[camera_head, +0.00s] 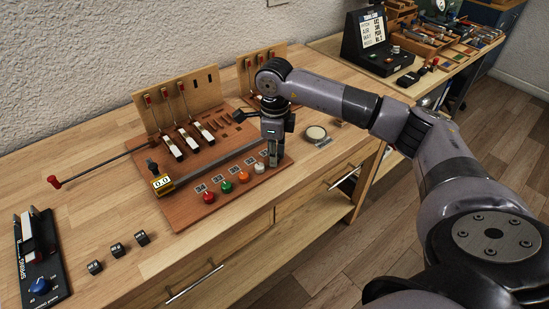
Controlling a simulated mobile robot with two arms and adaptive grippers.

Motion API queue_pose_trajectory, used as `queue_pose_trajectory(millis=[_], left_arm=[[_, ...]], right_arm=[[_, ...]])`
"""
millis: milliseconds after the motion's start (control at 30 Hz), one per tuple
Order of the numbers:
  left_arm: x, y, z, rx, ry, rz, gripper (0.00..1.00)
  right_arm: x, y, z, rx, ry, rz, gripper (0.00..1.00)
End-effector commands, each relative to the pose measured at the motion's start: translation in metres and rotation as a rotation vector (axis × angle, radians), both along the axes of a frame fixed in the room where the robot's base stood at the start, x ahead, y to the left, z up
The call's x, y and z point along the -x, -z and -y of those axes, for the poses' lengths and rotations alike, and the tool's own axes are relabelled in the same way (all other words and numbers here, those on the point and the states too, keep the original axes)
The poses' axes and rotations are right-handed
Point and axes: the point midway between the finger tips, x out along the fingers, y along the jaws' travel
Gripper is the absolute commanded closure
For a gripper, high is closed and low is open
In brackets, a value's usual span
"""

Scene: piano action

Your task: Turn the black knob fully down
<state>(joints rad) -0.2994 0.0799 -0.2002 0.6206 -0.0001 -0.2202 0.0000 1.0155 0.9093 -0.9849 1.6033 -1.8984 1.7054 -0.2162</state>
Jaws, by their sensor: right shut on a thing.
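My right gripper (273,160) points down at the right end of the brown board (180,211), beside the white button (259,168). Its fingers are shut on a small part at the end of the grey bar (215,162). The fingers hide that part, which appears to be the black knob; its turn angle cannot be told. A small yellow-framed display (162,184) at the bar's left end reads 0.0, with a dark upright piece (152,167) behind it. My left gripper is not in view.
Red, green, orange and white buttons line the board's front. Key levers with red tips (165,92) stand behind the bar. A red-tipped rod (100,165) sticks out left. A round pale disc (316,133) lies right of my gripper.

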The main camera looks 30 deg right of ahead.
Motion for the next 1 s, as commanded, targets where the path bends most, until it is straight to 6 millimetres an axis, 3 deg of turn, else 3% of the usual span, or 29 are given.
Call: queue_pose_trajectory(millis=[500, 1000], left_arm=[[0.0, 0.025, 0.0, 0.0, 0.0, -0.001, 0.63], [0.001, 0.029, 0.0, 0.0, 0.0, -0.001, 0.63]], right_arm=[[-0.001, 0.0, 0.001, 0.003, -0.383, 0.005, 1.0], [-0.001, -0.002, 0.001, 0.002, -0.482, 0.004, 1.0]])
